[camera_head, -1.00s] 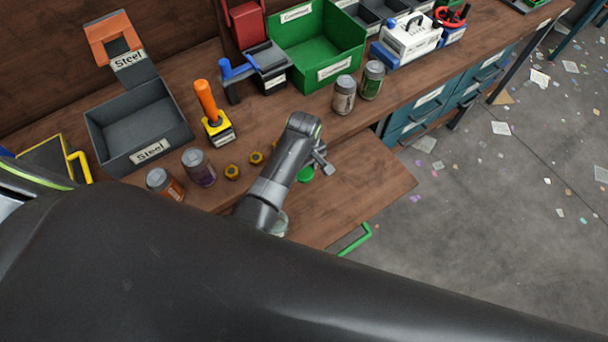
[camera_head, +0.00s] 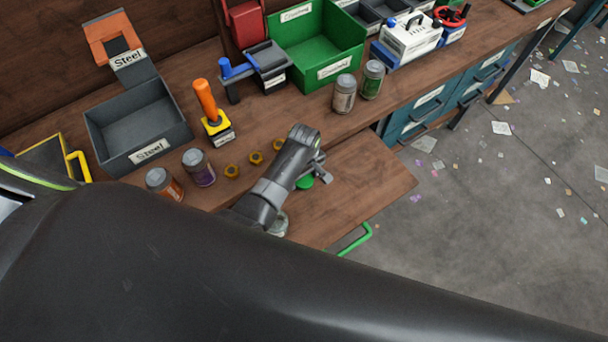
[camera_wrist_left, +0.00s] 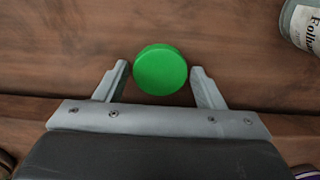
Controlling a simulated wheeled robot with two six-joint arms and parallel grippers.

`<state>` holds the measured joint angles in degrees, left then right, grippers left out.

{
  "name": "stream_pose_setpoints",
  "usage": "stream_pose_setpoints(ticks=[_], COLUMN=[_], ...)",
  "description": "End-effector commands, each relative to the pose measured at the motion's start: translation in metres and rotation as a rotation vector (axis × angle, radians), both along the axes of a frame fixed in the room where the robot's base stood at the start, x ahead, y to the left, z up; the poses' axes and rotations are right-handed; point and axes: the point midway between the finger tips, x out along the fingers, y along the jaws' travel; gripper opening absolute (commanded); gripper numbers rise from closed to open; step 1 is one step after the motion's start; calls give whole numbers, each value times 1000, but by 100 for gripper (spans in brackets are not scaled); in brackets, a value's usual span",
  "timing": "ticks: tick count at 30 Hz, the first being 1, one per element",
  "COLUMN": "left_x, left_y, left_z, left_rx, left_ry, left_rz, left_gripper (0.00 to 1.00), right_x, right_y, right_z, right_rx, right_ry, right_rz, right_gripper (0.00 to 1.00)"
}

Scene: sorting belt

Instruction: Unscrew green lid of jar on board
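The green lid (camera_head: 305,182) is beside my left gripper over the wooden board (camera_head: 365,190), partly covered by the gripper. In the left wrist view the round green lid (camera_wrist_left: 160,70) lies between the tips of the two spread fingers, with a gap on each side. My left gripper (camera_head: 322,175) is open and empty; its fingers also show in the left wrist view (camera_wrist_left: 160,85). A pale glass jar (camera_head: 280,225) is mostly hidden behind my left arm. A labelled jar (camera_wrist_left: 303,24) shows at the wrist view's upper right, apart from the lid. No jar is visible under the lid. My right gripper is out of view.
Two jars (camera_head: 197,166) (camera_head: 160,181) and several brass nuts (camera_head: 232,171) lie left of my arm. Two more jars (camera_head: 344,94) (camera_head: 372,80) stand behind. A steel bin (camera_head: 130,135) and a green bin (camera_head: 320,60) line the bench. The board's right part is clear.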

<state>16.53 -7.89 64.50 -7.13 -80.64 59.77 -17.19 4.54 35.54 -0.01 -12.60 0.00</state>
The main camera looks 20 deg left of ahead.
Motion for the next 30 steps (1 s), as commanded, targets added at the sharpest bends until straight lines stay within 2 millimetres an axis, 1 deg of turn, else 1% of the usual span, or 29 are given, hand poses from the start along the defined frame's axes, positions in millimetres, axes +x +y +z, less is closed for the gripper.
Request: stream_pose_setpoints(ticks=[1, 2, 9, 14, 17, 20, 27, 30], left_x=[0, 0, 0, 0, 0, 0, 1, 1], left_y=[0, 0, 0, 0, 0, 0, -1, -1], left_z=[0, 0, 0, 8, 19, 35, 80, 96], left_rx=[0, 0, 0, -1, 0, -2, -1, -1], left_ry=[0, 0, 0, -1, -2, -2, -4, -3], left_rz=[0, 0, 0, 0, 0, 0, 0, 0], left_gripper=[70, 72, 72, 72, 72, 72, 72, 72], right_x=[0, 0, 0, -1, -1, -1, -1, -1], right_y=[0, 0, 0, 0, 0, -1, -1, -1], right_z=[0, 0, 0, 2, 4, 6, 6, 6], right_rx=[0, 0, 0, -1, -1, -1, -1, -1], right_ry=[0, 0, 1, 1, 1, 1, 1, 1], right_rz=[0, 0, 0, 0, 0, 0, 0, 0], right_gripper=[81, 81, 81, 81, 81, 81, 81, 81])
